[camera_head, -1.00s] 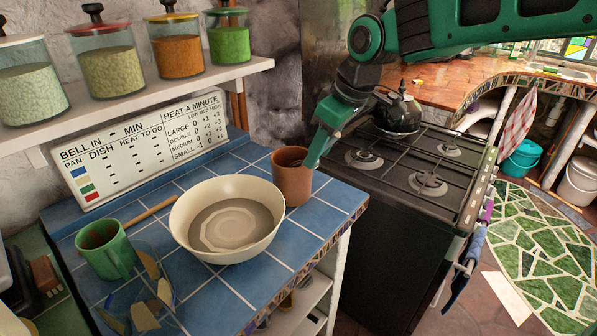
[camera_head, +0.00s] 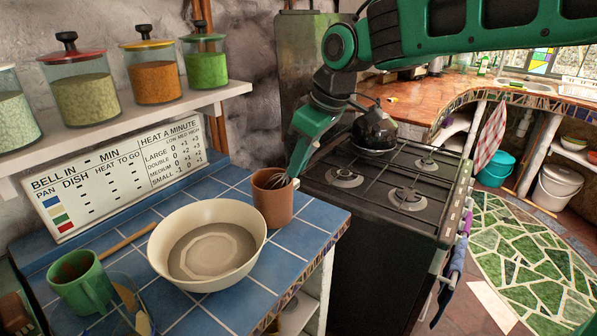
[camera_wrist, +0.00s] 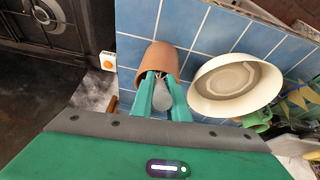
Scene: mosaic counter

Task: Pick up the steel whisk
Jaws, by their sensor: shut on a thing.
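The steel whisk (camera_head: 277,182) shows its wire loops at the mouth of a terracotta cup (camera_head: 272,206), which stands at the right part of the blue tiled counter. My gripper (camera_head: 293,174) is at the cup's right rim, shut on the whisk. In the wrist view my two green fingers (camera_wrist: 162,96) reach to the cup (camera_wrist: 160,57) with the grey whisk (camera_wrist: 164,94) between them. The lower part of the whisk is hidden by the cup and fingers.
A cream bowl (camera_head: 208,275) stands just left of the cup. A black stove (camera_head: 395,190) with a kettle (camera_head: 376,130) is to the right. A jar shelf (camera_head: 130,118) hangs above.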

